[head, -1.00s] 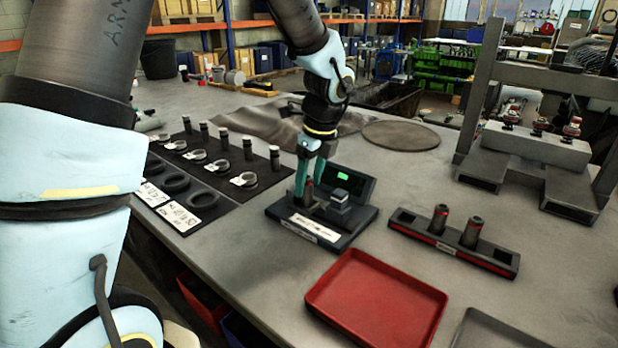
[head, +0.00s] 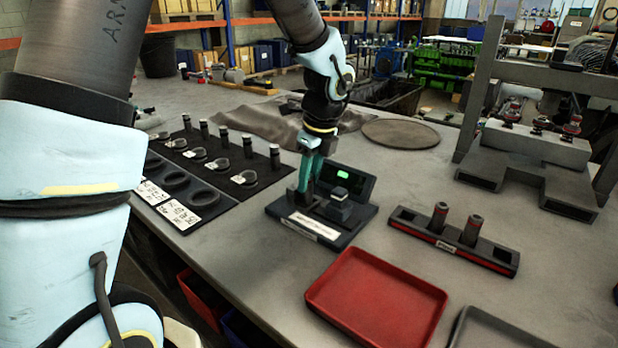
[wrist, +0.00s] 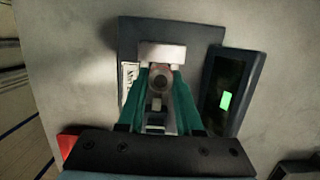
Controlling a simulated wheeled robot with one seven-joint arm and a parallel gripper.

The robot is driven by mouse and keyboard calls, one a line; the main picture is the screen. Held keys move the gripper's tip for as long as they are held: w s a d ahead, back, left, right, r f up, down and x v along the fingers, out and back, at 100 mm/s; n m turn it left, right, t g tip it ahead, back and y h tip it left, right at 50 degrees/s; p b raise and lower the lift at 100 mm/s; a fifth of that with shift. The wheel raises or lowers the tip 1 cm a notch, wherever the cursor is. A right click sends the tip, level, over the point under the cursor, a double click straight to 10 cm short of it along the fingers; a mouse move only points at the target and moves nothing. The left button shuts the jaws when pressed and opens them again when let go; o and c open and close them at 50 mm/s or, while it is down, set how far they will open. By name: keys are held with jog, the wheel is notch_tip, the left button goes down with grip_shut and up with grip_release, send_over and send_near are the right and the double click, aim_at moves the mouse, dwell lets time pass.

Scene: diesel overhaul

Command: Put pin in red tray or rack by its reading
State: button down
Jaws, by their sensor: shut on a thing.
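My gripper (head: 309,187) is at the black measuring gauge (head: 352,234), with its green fingers pointing down at the gauge's left block. In the wrist view the fingers (wrist: 161,95) are shut on a pin (wrist: 158,80), seen end-on as a round brownish top beside a pale metal block. The gauge's display (wrist: 226,100) shows a green patch, too small to read. The red tray (head: 377,298) is empty on the bench in front. The rack (head: 455,240), black with a red stripe, holds two dark pins (head: 438,217) with reddish tops and has free places at both ends.
A grey tray (head: 500,332) lies right of the red tray. A black board (head: 215,172) with rings, tags and several upright pins is at the left. A grey metal frame (head: 535,150) stands at the right. Bare bench lies between gauge and rack.

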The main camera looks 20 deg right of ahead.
jog(key=shift+r+p, duration=2.55)
jog(key=shift+r, duration=0.2)
jog(key=shift+a+f, duration=0.1)
